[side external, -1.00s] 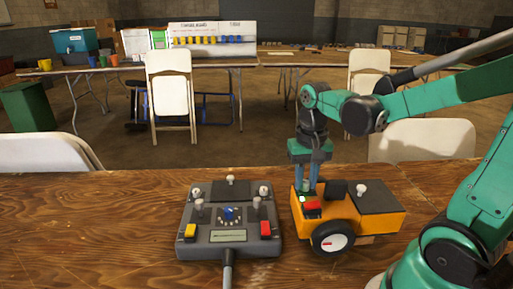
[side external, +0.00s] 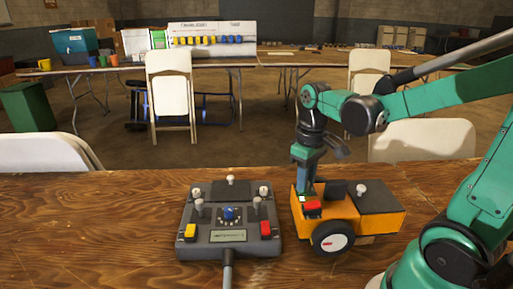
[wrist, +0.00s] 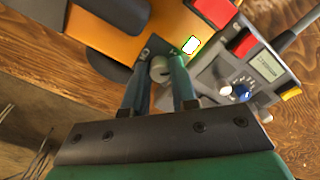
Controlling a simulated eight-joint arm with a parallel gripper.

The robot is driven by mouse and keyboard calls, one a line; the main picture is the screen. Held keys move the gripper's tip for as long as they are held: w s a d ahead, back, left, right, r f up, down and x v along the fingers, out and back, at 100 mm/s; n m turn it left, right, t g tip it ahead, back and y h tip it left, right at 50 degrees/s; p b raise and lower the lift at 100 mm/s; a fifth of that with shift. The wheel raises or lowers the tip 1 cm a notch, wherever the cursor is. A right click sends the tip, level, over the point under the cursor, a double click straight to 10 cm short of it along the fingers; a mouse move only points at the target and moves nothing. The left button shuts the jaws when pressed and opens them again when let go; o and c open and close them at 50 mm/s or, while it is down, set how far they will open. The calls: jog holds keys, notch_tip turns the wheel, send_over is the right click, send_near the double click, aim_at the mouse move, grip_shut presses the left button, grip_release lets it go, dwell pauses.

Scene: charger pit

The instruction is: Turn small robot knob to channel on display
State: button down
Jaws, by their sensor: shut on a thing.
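The small orange robot (side external: 378,226) sits on the wooden table to the right of the grey control box. Its grey knob (wrist: 160,69) shows in the wrist view between my fingers. My gripper (side external: 307,187) points down over the left end of the small robot and is shut on the knob. The gripper also shows in the wrist view (wrist: 161,78), a finger on each side of the knob. The knob is hidden by the fingers in the side view.
The grey control box (side external: 209,243) has sticks, a blue knob (side external: 228,213), a yellow button (side external: 190,231), a red button (side external: 265,228) and a text screen (side external: 229,236). A red block (side external: 312,205) is on the small robot near my fingers. The table's left side is clear.

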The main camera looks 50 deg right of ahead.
dwell(0.5)
jog(key=c, duration=0.7)
grip_release()
jog(key=shift+r, duration=2.8)
jog(key=w+a+f+t, duration=0.1)
jog(key=a+f+t, duration=0.1)
jog(key=a+t, duration=0.5)
jog(key=shift+w+a, duration=0.15)
jog(key=shift+a, duration=0.4)
